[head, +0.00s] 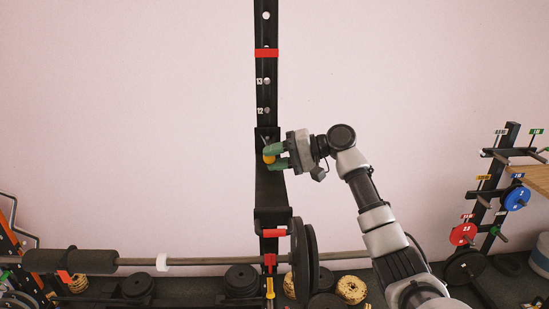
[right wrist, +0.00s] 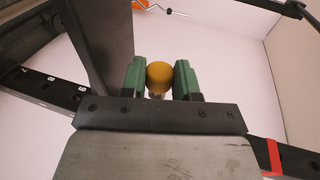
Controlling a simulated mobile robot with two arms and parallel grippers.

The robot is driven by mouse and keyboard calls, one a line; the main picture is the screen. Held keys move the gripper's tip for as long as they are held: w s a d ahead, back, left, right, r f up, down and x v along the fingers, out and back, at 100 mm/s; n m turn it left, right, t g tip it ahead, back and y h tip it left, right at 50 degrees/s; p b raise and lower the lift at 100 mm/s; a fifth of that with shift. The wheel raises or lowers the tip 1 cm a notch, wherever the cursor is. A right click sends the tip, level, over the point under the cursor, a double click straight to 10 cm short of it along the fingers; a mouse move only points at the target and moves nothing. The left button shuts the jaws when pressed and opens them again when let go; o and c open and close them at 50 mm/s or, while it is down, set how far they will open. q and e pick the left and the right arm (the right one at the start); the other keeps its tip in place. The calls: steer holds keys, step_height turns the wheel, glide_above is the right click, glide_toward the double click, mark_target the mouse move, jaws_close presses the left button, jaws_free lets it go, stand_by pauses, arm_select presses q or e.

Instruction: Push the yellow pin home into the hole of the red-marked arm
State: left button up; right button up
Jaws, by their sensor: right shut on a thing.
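The yellow pin's round knob (head: 268,159) shows at the black upright, near the top of a dark bracket (head: 270,190) fixed there. My right gripper (head: 274,157) comes in from the right with its green fingers shut on the knob. In the right wrist view the yellow knob (right wrist: 159,75) sits between both green fingers, with a bit of metal shaft below it. The pin's tip and its hole are hidden, so I cannot tell how deep it sits. A red mark (head: 275,233) shows lower on the rack, beside the bracket's foot. My left gripper is not in view.
The black upright (head: 266,85) has numbered holes and a red band (head: 266,53). A loaded barbell (head: 200,262) crosses below, with large plates (head: 301,260) right of the upright. A plate rack (head: 490,205) stands far right. The wall area on the left is clear.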

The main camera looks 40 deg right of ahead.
steer(key=shift+p, duration=0.55)
stand_by(1.2)
steer(key=shift+w+d+p, duration=0.15)
steer(key=shift+w+d, duration=0.25)
steer(key=shift+w, duration=0.2)
steer(key=shift+w+d+p, duration=0.15)
steer(key=shift+w+d, duration=0.2)
steer(key=shift+w, duration=0.2)
steer(key=shift+w+d, duration=0.15)
steer(key=shift+w, duration=0.15)
steer(key=shift+w+d, duration=0.5)
steer(key=shift+w, duration=0.3)
steer(key=shift+w+d, duration=0.35)
steer(key=shift+w, duration=0.2)
steer(key=shift+w+d, duration=0.25)
steer(key=shift+w, duration=0.2)
steer(key=o, duration=1.1)
